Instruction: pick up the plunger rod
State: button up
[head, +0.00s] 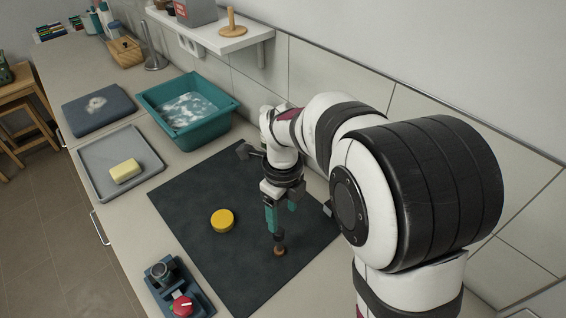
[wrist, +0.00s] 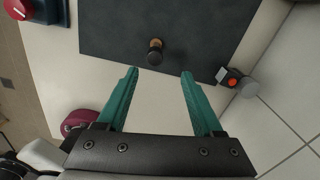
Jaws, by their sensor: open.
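The plunger rod, as I take it, is a small dark-topped piece with a brown end (head: 279,249) on the dark mat (head: 190,190). In the wrist view the rod (wrist: 155,51) shows a brown part and a black round end, close to the mat's edge. My gripper (head: 281,214) has teal fingers and points down over the mat near the rod. In the wrist view my gripper (wrist: 160,74) is open and empty. The rod appears between the lines of the two fingers, just beyond their tips. In the head view the fingers partly cover the rod's upper end.
A yellow disc (head: 222,221) lies on the mat. A red-knobbed blue-grey block (head: 190,301) stands at the front. A grey tray (head: 95,160) with a yellow sponge (head: 124,171) and a teal basin (head: 226,101) lie beyond.

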aim_at(279, 250)
jog(key=f, duration=0.9)
jog(key=a+f, duration=0.1)
jog(key=f, duration=0.4)
jog(key=shift+s+f, duration=0.1)
jog(key=shift+s, duration=0.1)
grip_shut()
